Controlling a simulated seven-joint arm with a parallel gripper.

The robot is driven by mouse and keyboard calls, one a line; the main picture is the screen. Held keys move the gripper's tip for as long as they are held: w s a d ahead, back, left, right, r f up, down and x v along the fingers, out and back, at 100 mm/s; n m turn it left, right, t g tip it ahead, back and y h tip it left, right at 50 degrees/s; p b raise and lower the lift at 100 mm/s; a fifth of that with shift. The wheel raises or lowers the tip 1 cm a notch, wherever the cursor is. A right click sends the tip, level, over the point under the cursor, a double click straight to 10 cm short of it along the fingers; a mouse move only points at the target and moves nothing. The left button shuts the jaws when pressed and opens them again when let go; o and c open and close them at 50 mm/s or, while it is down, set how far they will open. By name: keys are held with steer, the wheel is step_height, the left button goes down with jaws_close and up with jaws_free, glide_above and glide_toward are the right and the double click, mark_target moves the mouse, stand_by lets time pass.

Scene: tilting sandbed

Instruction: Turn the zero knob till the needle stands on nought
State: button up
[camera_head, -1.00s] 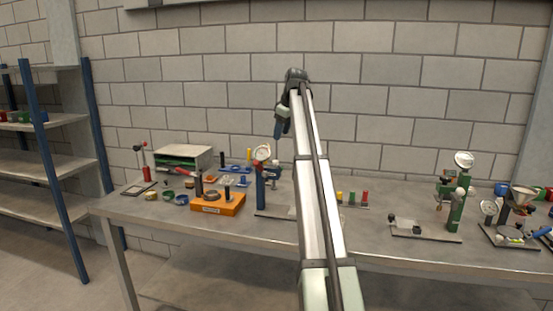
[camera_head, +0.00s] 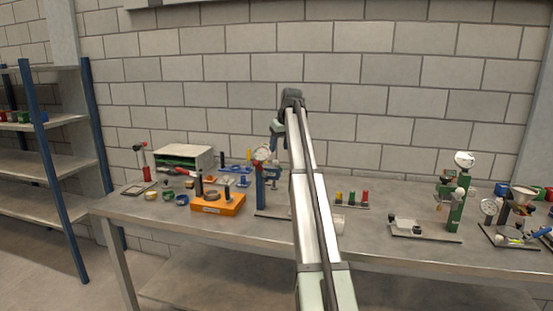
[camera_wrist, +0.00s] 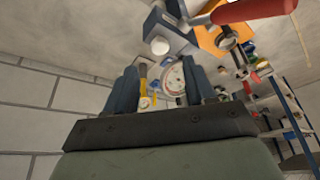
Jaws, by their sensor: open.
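A round white dial gauge (camera_head: 262,153) sits on a blue stand (camera_head: 261,190) on the bench.
An orange block (camera_head: 218,204) with dark posts stands left of the blue stand. A red handle (camera_wrist: 248,10) shows close in the wrist view. A green stand with a dial (camera_head: 464,160) is far right. Bare bench (camera_head: 370,228) lies right of my arm.

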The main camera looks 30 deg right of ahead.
mark_target(275, 161)
steer(key=x, duration=0.6)
steer(key=shift+w+f, duration=0.1)
steer(key=shift+f, duration=0.25)
steer(key=shift+c, duration=0.4)
jaws_close()
steer(key=m, duration=0.2)
steer(key=m+h, duration=0.2)
steer(key=m, duration=0.1)
steer(key=shift+w+a+m+g, duration=0.1)
steer(key=shift+a+m+g, duration=0.2)
steer(key=shift+g, duration=0.1)
steer(key=m+h, duration=0.1)
steer(key=m, duration=0.2)
steer(key=m+g, duration=0.1)
steer(key=m, duration=0.2)
steer(key=shift+w+a+g+h, duration=0.1)
steer(key=shift+g+h, duration=0.2)
steer(key=shift+h, duration=0.1)
